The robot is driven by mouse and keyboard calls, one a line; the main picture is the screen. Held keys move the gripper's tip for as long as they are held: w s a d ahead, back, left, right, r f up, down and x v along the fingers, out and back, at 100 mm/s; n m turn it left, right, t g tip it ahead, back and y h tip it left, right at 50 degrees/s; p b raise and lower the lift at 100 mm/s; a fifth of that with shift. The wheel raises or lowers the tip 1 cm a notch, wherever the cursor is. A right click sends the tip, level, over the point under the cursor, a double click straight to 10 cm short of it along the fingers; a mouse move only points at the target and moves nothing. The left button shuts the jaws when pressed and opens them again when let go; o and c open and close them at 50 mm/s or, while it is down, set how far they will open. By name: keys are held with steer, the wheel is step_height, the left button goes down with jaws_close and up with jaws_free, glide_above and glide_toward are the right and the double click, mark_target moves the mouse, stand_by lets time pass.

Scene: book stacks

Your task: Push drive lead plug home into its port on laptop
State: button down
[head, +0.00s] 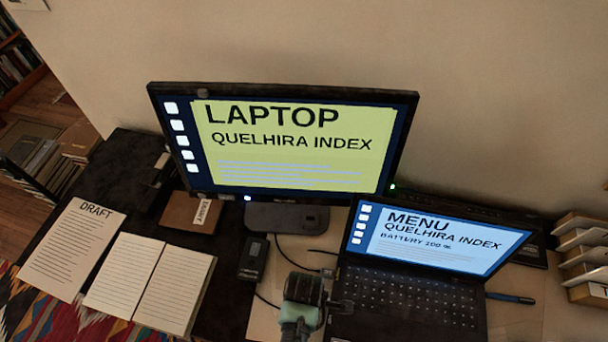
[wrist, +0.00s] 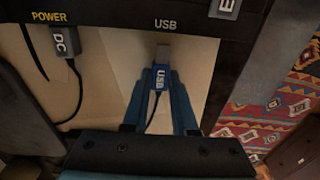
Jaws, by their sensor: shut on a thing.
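The blue USB plug (wrist: 159,78) of the drive lead is held between the two blue fingers of my gripper (wrist: 164,92) in the wrist view. Its metal tip points at the edge of the laptop (wrist: 120,14) marked USB. The tip looks short of that edge, but how far is hard to tell. A black lead runs back from the plug between the fingers. In the head view my gripper (head: 312,292) is at the left side of the open laptop (head: 405,298); the plug is hidden there. A small black box (head: 253,258), perhaps the drive, lies left of it.
A DC plug (wrist: 63,42) sits at the POWER label, left of the USB plug. A monitor (head: 285,145) stands behind. An open notebook (head: 150,280) and a DRAFT sheet (head: 70,250) lie left. Black cables curve over the desk near my gripper.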

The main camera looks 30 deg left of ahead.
steer(key=shift+w+d+p, duration=0.2)
steer(key=shift+w+d, duration=0.1)
steer(key=shift+d, duration=0.5)
steer(key=shift+w+d+p, duration=0.15)
steer(key=shift+w+d, duration=0.1)
steer(key=shift+d, duration=0.55)
steer(key=c, duration=0.6)
jaws_free()
step_height(320, 180, up, 13)
stand_by(0.3)
